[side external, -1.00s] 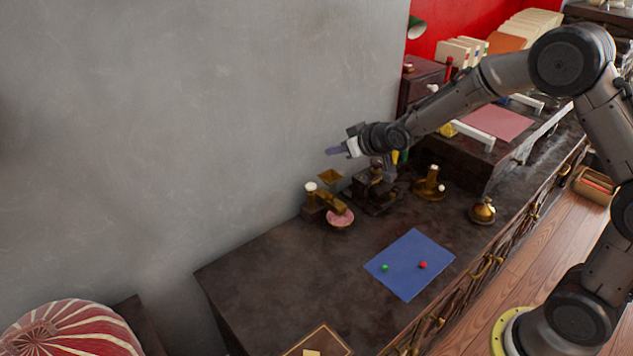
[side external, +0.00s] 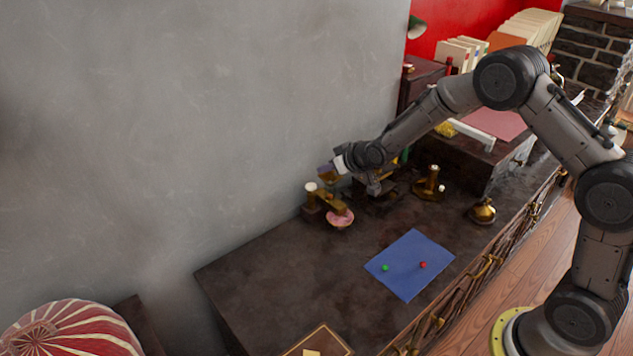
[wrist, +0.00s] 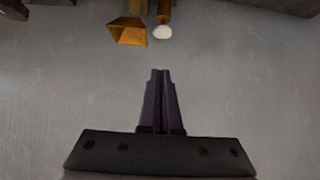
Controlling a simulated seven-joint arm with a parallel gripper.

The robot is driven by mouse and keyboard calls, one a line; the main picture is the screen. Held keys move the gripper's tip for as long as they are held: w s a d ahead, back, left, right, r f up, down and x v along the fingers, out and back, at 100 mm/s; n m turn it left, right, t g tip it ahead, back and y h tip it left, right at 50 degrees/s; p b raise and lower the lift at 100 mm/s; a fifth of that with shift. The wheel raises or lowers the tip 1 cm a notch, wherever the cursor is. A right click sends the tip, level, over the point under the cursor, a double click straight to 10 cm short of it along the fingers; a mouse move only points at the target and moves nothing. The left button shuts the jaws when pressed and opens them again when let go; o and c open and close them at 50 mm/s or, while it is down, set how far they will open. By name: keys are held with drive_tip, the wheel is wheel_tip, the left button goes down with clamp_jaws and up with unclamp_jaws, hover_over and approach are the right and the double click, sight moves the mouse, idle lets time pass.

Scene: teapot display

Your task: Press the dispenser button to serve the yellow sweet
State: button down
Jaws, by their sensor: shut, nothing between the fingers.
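The dispenser (side external: 331,203) is a dark and brass device near the wall, with a white round button (side external: 311,186) on its left post. The button also shows in the wrist view (wrist: 162,32), just right of the brass funnel (wrist: 127,32). A pink dish (side external: 340,220) sits at the dispenser's front. My gripper (side external: 325,171) is shut and empty, above the dispenser and overlapping the funnel in the side view. In the wrist view its fingertips (wrist: 160,72) point toward the button, apart from it in the picture. I see no yellow sweet.
A blue mat (side external: 408,280) holds a green ball (side external: 385,268) and a red ball (side external: 423,265). A brass stand (side external: 430,184) and a brass bell (side external: 482,211) stand to the right. The grey wall (side external: 200,120) is close behind.

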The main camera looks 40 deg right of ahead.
sight(311, 187)
drive_tip(key=w+f, duration=0.4)
drive_tip(key=f, duration=0.3)
drive_tip(key=shift+d, duration=0.1)
